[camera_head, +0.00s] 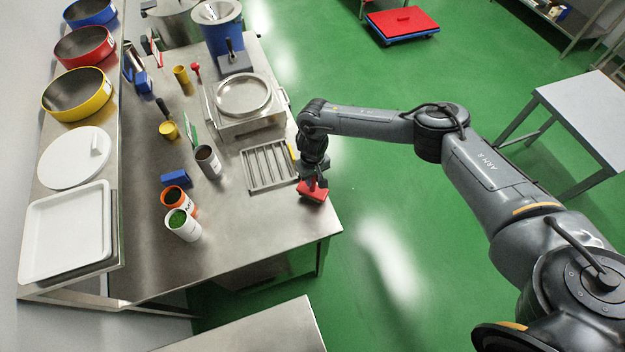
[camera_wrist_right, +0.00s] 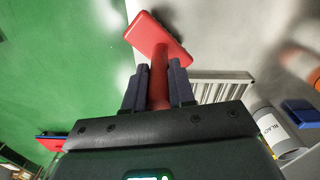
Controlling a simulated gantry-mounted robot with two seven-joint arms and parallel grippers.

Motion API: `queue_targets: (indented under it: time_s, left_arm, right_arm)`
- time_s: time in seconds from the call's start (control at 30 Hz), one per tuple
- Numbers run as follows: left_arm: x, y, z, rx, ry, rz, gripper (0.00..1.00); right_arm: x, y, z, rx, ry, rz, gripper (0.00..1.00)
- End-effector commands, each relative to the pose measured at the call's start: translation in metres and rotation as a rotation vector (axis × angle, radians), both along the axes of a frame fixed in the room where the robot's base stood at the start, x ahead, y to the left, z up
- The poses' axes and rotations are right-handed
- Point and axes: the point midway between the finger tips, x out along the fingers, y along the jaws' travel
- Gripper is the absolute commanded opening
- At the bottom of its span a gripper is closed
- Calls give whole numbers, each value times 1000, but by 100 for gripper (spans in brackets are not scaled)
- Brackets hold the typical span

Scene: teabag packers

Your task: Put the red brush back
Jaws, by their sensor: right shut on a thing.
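The red brush (camera_head: 312,191) is at the right edge of the steel table in the head view, under my right gripper (camera_head: 314,181). In the right wrist view my right gripper (camera_wrist_right: 158,80) is shut on the handle of the red brush (camera_wrist_right: 159,38), with the flat red head beyond the fingertips. I cannot tell whether the brush touches the table. My left gripper is in neither view.
A slatted metal rack (camera_head: 268,165) lies left of the brush. A scale with a round pan (camera_head: 243,94) stands behind it. Cans, including a white one (camera_head: 183,225), stand on the steel table (camera_head: 262,225). Green floor (camera_head: 390,240) lies to the right.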

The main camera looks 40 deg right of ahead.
Motion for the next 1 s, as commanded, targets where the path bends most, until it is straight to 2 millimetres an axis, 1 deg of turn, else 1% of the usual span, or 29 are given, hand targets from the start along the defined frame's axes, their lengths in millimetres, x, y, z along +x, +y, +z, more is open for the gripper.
queue_targets:
  time_s: [0.03, 0.1, 0.2, 0.47, 0.6, 0.63, 0.77, 1.0]
  left_arm:
    - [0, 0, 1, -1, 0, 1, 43]
    - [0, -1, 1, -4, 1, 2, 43]
    - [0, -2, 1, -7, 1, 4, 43]
    - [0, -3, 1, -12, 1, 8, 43]
    - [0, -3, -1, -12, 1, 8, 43]
    - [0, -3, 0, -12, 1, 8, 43]
    - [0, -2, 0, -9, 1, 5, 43]
    - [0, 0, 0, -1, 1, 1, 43]
  right_arm:
    - [0, 1, -6, 0, 2, 0, 0]
    - [0, 1, -13, 0, 1, 0, 0]
    - [0, 0, -18, 0, -1, -1, 0]
    - [0, 1, -19, 1, 0, 0, 0]
    - [0, 1, -23, 2, 0, 0, 0]
    - [0, 1, -22, 2, 0, 0, 29]
    - [0, 1, -21, 1, 0, 0, 49]
    - [0, 1, -21, 1, 0, 0, 50]
